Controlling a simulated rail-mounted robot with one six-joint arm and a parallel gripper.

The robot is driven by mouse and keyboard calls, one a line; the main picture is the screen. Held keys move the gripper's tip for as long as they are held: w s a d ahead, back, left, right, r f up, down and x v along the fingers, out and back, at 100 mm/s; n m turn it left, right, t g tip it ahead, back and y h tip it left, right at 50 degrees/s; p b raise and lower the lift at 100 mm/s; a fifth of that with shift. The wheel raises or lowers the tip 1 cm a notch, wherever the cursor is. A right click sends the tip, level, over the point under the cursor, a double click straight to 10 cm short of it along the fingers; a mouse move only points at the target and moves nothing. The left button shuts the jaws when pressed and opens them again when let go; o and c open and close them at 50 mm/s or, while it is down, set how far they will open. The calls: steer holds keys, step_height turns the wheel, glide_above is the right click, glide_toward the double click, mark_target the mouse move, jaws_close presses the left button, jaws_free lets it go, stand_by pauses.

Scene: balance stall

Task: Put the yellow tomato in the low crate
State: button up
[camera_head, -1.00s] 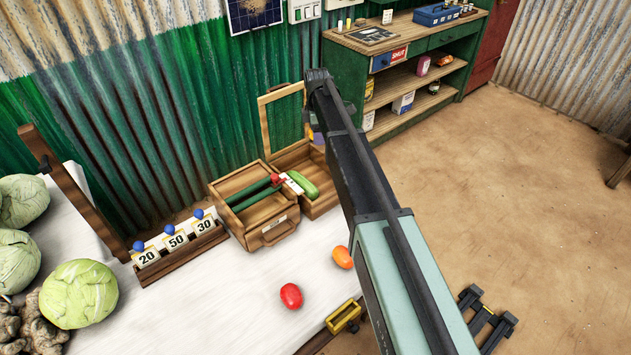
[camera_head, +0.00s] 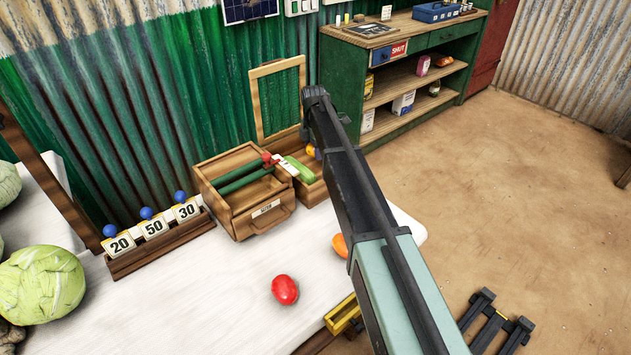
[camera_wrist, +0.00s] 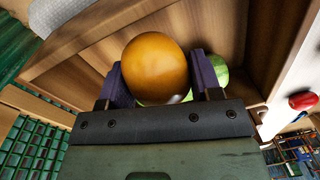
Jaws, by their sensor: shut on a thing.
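The yellow tomato (camera_wrist: 155,66), orange-yellow and round, sits between the two purple-blue fingers of my gripper (camera_wrist: 160,82) in the wrist view. My gripper is shut on it. In the head view only a small part of the tomato (camera_head: 310,150) shows beside my arm. Behind it are the wooden walls of a low crate (camera_head: 316,193) with a raised mesh lid.
A taller wooden box (camera_head: 240,222) with green bars and red ends stands directly left of the crate. The open mesh lid (camera_head: 278,100) rises behind. A red tomato (camera_head: 285,290) and an orange one (camera_head: 340,245) lie on the white table (camera_head: 215,300). Number cards (camera_head: 154,227) stand left.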

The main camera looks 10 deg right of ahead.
mark_target(316, 168)
step_height(316, 168, down, 6)
steer(key=b, duration=0.4)
steer(key=shift+r, duration=0.3)
steer(key=shift+f, duration=0.1)
steer(key=o, duration=0.5)
steer(key=shift+f, duration=0.1)
steer(key=o, duration=0.5)
steer(key=shift+c, duration=0.2)
steer(key=r+p, duration=1.2)
steer(key=shift+w+a+r, duration=0.1)
steer(key=shift+w+r, duration=0.3)
steer(key=shift+f, duration=0.1)
